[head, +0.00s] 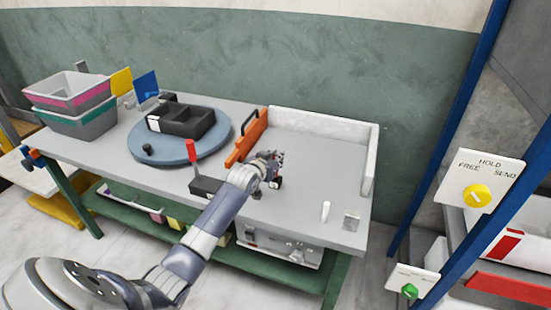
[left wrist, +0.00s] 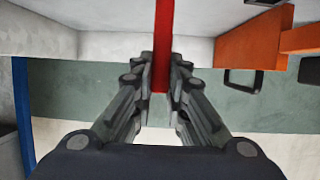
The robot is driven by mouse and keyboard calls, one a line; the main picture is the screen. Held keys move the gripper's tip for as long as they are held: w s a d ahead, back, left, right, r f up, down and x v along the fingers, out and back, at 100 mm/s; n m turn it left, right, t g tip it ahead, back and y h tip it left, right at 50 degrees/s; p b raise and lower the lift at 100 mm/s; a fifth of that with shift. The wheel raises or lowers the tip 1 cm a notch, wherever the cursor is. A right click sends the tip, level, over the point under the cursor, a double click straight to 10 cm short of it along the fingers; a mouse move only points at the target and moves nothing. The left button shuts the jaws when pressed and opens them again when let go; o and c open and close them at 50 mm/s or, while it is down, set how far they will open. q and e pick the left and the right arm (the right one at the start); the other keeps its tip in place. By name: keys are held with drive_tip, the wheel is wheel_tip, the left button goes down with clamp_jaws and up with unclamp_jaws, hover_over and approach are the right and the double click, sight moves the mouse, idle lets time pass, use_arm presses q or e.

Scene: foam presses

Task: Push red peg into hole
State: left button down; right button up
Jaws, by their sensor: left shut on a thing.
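My left gripper (head: 275,172) is over the table, in front of the white-walled bay. In the left wrist view its fingers (left wrist: 160,90) are closed on a red peg (left wrist: 162,45), which runs from the top edge down between them. In the head view I cannot make out the held peg behind the gripper. A red upright piece (head: 191,152) stands at a black block (head: 205,188) left of my forearm; I cannot tell whether it is a lever or another peg. I cannot make out a hole. My right gripper is not in view.
An orange panel (head: 243,143) with a black handle (head: 250,120) stands just behind-left of the gripper. A blue round plate (head: 150,150) carries a black tray (head: 182,122). Stacked bins (head: 75,115) stand far left. A small white piece (head: 325,211) stands front right; the white-walled bay is mostly clear.

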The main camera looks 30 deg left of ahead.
use_arm(q)
drive_tip(key=shift+p, duration=0.3)
idle(0.6)
drive_tip(key=shift+f+b, duration=1.45)
drive_tip(key=shift+f, duration=0.9)
drive_tip(key=c, duration=1.5)
unclamp_jaws()
drive_tip(key=v, duration=1.2)
drive_tip(key=shift+r, duration=0.15)
